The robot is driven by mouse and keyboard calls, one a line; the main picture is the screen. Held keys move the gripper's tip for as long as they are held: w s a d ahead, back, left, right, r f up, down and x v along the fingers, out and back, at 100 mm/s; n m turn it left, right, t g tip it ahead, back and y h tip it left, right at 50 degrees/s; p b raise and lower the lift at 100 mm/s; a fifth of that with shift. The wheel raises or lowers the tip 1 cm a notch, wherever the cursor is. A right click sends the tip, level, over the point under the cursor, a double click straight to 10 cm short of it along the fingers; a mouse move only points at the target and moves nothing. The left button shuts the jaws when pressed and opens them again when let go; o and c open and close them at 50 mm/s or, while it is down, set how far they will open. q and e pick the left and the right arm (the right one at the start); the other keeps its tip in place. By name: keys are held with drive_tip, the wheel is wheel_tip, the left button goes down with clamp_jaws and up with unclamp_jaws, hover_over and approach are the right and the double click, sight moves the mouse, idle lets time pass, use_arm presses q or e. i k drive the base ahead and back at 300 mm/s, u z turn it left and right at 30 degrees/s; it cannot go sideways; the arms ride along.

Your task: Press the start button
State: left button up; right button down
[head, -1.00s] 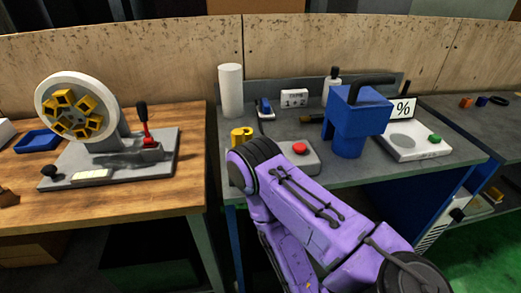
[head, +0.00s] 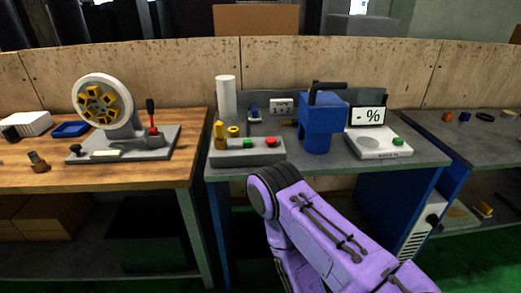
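A grey control box (head: 222,158) sits at the front left of the grey bench. It carries a green button (head: 247,144) and a red button (head: 271,142), both uncovered. A second green button (head: 398,141) is on a white device with a "- %" display at the right of the bench. I cannot read which button is marked start. My purple right arm comes in from the lower right, and its bent joint is in front of the bench edge, below the control box. Neither gripper shows; no fingertips are visible.
A blue machine (head: 323,125) with a black handle stands right of the control box. Yellow parts (head: 220,135) and a white cylinder (head: 226,96) stand on its left side. The wooden table (head: 100,181) at left holds a wheel fixture (head: 104,103) with a red lever.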

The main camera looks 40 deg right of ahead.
sight(247, 142)
drive_tip(key=z, duration=0.95)
drive_tip(key=i, duration=0.25)
drive_tip(key=z, duration=0.05)
